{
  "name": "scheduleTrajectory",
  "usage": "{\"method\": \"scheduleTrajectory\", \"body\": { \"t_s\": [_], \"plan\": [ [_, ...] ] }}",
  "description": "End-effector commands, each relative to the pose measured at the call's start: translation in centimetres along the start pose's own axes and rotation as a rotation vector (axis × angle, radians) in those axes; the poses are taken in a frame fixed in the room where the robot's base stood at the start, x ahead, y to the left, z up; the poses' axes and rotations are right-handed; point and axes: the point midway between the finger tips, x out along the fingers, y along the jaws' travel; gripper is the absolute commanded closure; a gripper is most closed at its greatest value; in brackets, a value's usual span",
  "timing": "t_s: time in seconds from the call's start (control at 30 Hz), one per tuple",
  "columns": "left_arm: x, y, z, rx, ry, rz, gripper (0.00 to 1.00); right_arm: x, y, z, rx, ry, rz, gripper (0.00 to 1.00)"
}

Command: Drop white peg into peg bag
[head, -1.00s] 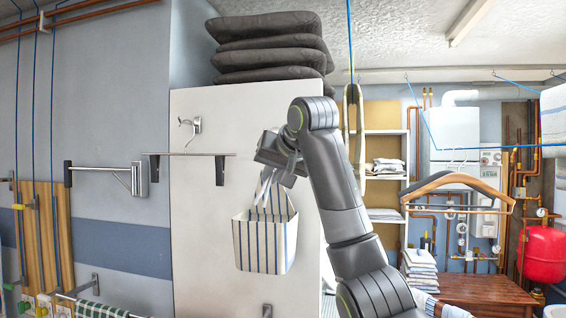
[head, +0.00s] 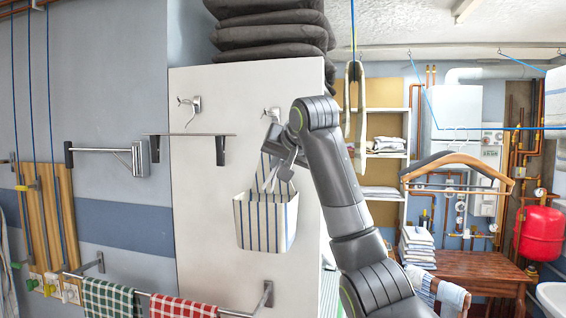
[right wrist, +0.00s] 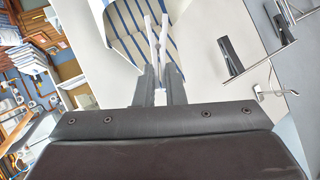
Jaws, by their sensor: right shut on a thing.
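The peg bag (head: 262,225), white with blue stripes, hangs open-topped on the pale panel in the head view. Its striped cloth also shows in the right wrist view (right wrist: 203,18). My right gripper (head: 284,174) is just above the bag's mouth, pointing down. In the right wrist view, the fingers of my right gripper (right wrist: 161,76) are shut on the white peg (right wrist: 151,38), whose two prongs point towards the bag's inside. In the head view the peg is small and partly hidden by the gripper. My left gripper is not in view.
A rail with green and red checked towels (head: 182,307) runs below. Dark cushions (head: 268,35) are stacked above. Wooden hangers (head: 458,170) hang at right.

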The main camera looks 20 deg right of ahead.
Motion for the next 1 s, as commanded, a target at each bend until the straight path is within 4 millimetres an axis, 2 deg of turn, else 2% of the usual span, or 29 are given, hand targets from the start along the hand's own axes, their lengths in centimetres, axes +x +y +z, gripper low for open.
{"method": "scheduleTrajectory", "body": {
  "t_s": [0.6, 1.0],
  "plan": [
    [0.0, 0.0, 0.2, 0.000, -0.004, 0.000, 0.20, 5.3, -0.9, -1.8, 0.000, 0.000, 0.000, 1.00],
    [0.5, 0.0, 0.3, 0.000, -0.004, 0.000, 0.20, 5.8, -0.6, -1.2, -0.001, 0.000, -0.001, 1.00]
  ]
}}
